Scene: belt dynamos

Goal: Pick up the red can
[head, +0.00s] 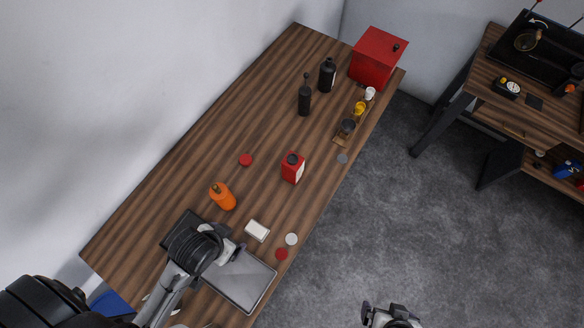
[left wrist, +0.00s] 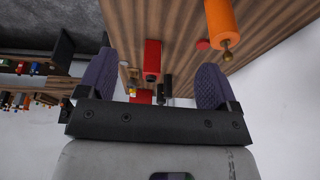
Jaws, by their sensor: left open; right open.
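The red can (head: 291,171), boxy with a dark cap and a pale label on one side, stands upright on the wooden table (head: 200,150), near its right edge. It also shows in the left wrist view (left wrist: 152,58), between my fingers but farther off. My left gripper (head: 238,250) is over the grey tray, below and left of the can, apart from it. Its two purple fingers (left wrist: 154,68) are spread with nothing held. My right gripper (head: 384,312) is open and empty over the floor at the bottom, well away from the can.
A grey tray (head: 242,280) lies below. Dark bottles (head: 327,75), a red box (head: 376,58) and small jars (head: 359,108) are farther back.

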